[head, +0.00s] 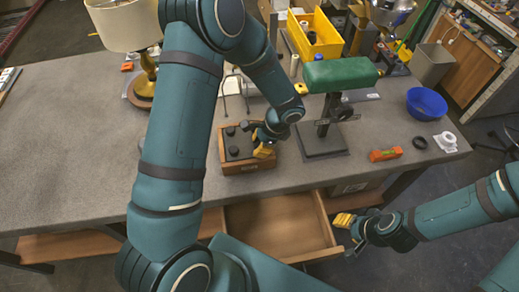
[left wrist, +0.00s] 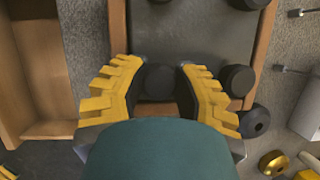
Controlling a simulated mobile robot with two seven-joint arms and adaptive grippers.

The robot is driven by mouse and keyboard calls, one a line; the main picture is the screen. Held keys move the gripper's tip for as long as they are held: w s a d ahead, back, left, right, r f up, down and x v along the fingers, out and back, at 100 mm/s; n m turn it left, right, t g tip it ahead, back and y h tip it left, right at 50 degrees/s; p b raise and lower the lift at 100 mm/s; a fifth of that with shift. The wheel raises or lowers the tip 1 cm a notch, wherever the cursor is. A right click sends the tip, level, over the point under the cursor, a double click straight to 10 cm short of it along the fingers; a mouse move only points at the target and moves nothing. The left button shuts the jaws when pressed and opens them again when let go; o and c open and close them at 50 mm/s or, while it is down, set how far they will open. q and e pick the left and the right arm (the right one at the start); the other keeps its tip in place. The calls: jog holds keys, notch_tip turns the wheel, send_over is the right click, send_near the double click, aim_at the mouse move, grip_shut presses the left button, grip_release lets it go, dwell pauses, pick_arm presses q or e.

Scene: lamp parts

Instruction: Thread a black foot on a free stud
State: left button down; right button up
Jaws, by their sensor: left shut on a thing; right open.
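A wooden box-like base (head: 248,166) with a dark top panel lies on the grey table, and several round black feet stand on it. My left gripper (head: 264,149) is at the base's near right corner, shut on a black foot (left wrist: 159,79), which sits between the yellow fingers in the left wrist view. Whether a stud is under that foot is hidden. Another foot (left wrist: 237,80) is beside the right finger. A loose black foot with a hole (left wrist: 255,120) lies off the base. My right gripper (head: 345,220) is open and empty.
An open wooden drawer (head: 280,225) juts out below the table edge. A stand with a green pad (head: 340,74) is right of the base. A lamp (head: 145,80), yellow bin (head: 315,35), blue bowl (head: 426,103) and orange tool (head: 385,154) are around.

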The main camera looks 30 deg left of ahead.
pick_arm(q)
jog(key=shift+s+a+f, duration=0.1)
jog(key=shift+s+f, duration=0.1)
jog(key=c, duration=1.1)
grip_release()
jog(key=shift+m, duration=0.5)
jog(key=shift+c, duration=0.2)
jog(key=o, duration=0.5)
jog(key=v, duration=1.2)
jog(key=shift+r, duration=0.1)
